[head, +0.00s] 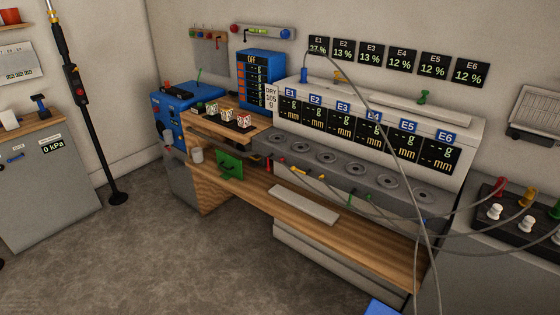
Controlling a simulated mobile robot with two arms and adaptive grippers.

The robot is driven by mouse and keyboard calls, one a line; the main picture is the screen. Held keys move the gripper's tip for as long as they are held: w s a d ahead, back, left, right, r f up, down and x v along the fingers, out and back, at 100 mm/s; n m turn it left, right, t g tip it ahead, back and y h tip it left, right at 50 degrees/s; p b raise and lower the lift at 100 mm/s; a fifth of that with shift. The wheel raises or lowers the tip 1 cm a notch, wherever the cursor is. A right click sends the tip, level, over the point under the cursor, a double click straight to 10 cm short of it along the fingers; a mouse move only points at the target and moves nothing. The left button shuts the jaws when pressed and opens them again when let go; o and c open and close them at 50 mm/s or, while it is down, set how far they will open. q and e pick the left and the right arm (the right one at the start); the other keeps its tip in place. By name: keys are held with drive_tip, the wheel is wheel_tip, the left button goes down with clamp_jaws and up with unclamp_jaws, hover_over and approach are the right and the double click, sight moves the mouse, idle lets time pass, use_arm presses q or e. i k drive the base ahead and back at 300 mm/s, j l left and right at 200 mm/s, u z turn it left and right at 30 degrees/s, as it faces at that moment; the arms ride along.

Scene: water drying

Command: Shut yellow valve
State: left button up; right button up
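A yellow valve-like handle (526,197) stands on the dark panel at the right edge, between a red handle (500,186) and a green one (555,211). White knobs (495,212) stand in front of them. Smaller yellow fittings (298,170) also show along the front of the grey bench unit, near a red one (281,160) and green ones (349,196). I cannot tell which yellow part is the valve, or whether either is open or shut. Neither of my grippers is in view.
Grey hoses (385,115) arch over the bench and run down in front to the right. The wooden bench (375,225) holds a pale flat slab (303,205). A black pole (95,140) stands at left. The grey floor (130,255) is clear.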

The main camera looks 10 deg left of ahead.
sight(293, 168)
drive_tip(key=i+j, duration=0.2)
drive_tip(key=j, duration=0.2)
drive_tip(key=j+u, duration=0.2)
drive_tip(key=i+j+u, duration=0.2)
drive_tip(key=i+u, duration=0.15)
drive_tip(key=i, duration=0.15)
